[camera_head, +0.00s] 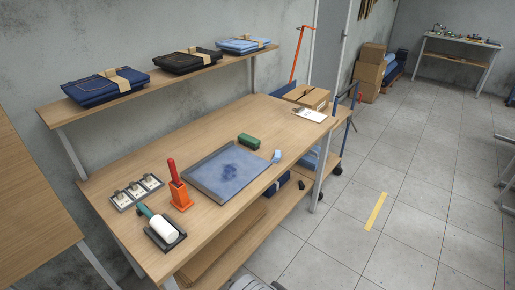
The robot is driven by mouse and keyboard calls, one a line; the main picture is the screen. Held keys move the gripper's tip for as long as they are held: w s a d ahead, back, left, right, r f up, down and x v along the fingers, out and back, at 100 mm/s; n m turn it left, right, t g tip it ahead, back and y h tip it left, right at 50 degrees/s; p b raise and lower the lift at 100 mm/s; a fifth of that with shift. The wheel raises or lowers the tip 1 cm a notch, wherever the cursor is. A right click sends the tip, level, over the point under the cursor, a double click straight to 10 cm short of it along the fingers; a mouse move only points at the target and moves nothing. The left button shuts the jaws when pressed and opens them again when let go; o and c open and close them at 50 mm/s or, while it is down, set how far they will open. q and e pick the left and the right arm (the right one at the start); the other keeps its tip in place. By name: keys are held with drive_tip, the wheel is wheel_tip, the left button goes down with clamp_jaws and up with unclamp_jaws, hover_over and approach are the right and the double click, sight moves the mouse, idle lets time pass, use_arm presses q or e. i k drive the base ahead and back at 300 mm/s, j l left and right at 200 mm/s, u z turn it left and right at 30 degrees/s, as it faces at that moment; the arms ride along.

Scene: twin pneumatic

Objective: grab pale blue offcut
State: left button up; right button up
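A small pale blue piece (276,156), which looks like the offcut, lies on the wooden workbench (285,115) near its front edge. Neither of my grippers shows in this view.
An orange holder with a red-handled tool (180,195), a white roll on a dark stand (163,230) and a grey rack (136,192) stand on the bench's left part. Folded jeans (105,87) line the upper shelf.

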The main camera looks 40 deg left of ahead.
sight(278, 153)
drive_tip(key=i+u, duration=0.3)
drive_tip(key=u, duration=0.2)
drive_tip(key=i+u, duration=0.25)
drive_tip(key=u, duration=0.2)
drive_tip(key=i+l+u, duration=0.25)
drive_tip(key=u, duration=0.25)
drive_tip(key=i+l+u, duration=0.15)
drive_tip(key=i+u, duration=0.15)
drive_tip(key=u, duration=0.2)
drive_tip(key=i+l+u, duration=0.25)
drive_tip(key=u, duration=0.25)
drive_tip(key=i+l+u, duration=0.3)
drive_tip(key=u, duration=0.2)
